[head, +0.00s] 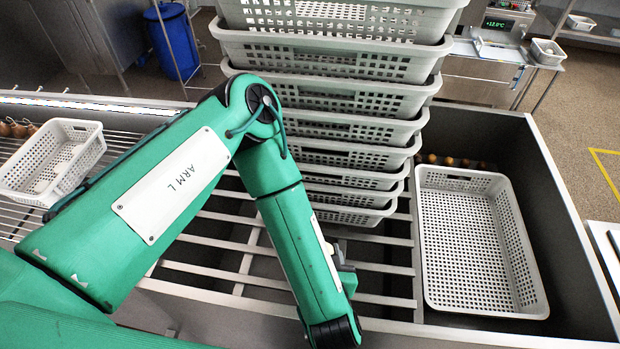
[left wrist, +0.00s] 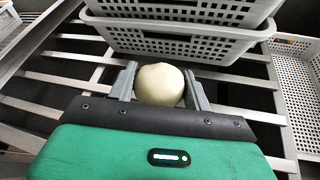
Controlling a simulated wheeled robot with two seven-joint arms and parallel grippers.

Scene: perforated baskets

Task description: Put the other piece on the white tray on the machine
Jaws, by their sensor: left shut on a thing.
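My left gripper (left wrist: 160,76) is shut on a pale, round, onion-like piece (left wrist: 160,86); both fingers press its sides in the left wrist view. In the head view my left arm hides most of this gripper and the piece; only a grey bit of the gripper shows (head: 346,272), above the slatted rack. A machine with a green-lit display (head: 497,23) stands at the back right. A small white tray (head: 547,52) is at its right side; its contents cannot be made out. My right gripper is not in view.
A tall stack of perforated baskets (head: 330,102) stands just beyond my left gripper. An empty perforated basket (head: 432,275) lies at right, with several brown round pieces (head: 455,162) behind it. A white basket (head: 88,150) sits at far left. A blue bin (head: 173,42) stands behind.

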